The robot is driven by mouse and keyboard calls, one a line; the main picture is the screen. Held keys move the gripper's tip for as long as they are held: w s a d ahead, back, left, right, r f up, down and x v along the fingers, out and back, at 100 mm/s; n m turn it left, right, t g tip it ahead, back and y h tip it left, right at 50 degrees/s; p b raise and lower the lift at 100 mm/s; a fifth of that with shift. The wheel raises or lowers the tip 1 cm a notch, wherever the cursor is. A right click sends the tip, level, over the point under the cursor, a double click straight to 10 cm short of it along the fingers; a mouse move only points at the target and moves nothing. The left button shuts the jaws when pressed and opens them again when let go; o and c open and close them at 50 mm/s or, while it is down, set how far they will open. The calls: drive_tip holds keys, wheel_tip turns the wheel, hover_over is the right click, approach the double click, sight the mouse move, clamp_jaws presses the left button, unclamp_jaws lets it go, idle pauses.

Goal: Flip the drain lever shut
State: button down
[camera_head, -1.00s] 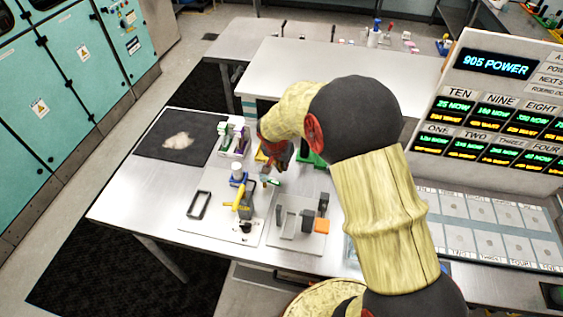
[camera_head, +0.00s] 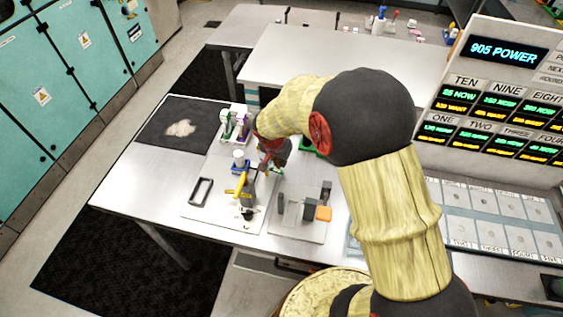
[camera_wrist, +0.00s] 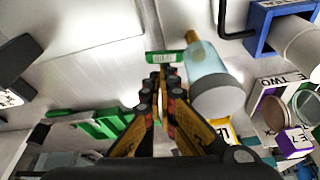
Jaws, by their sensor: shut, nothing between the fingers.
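My gripper (camera_wrist: 162,80) is shut and empty, with its fingertips together. In the head view my gripper (camera_head: 270,165) is low over the table, behind the station with the yellow part. A small green bar with a pale label (camera_wrist: 165,57) lies just beyond the fingertips in the wrist view; it looks like the drain lever, but I cannot be sure. Whether the fingertips touch it cannot be told. Close to its right is a pale blue translucent cylinder (camera_wrist: 204,62) with a grey end and a brass-coloured tip. In the head view the gripper hides this area.
A blue holder with a white cylinder (camera_head: 240,155) and a yellow part (camera_head: 243,186) stand close by. A black frame handle (camera_head: 200,192) lies left. A grey plate (camera_head: 290,228) with blocks is at right. A green piece (camera_wrist: 98,122) is left of my fingers.

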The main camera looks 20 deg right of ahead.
drive_tip(key=shift+s+a+f+m+b, duration=0.1)
drive_tip(key=shift+s+m+b, duration=0.3)
drive_tip(key=shift+m+b, duration=0.8)
drive_tip(key=shift+s+a+f+g+h+b, duration=0.1)
drive_tip(key=shift+s+g+h+b, duration=0.2)
drive_tip(key=shift+b, duration=0.75)
drive_tip(key=m, duration=0.1)
drive_tip(key=m+b, duration=0.1)
drive_tip(key=s+m+b, duration=0.1)
drive_tip(key=shift+a+g, duration=0.25)
drive_tip(key=shift+g, duration=0.15)
drive_tip(key=m+b, duration=0.1)
drive_tip(key=s+m+b, duration=0.1)
drive_tip(key=shift+a+m+g, duration=0.3)
drive_tip(key=shift+a+g, duration=0.1)
drive_tip(key=m, duration=0.1)
drive_tip(key=a+m, duration=0.1)
drive_tip(key=shift+s+m+g, duration=0.4)
drive_tip(key=shift+r, duration=0.2)
drive_tip(key=shift+w, duration=0.1)
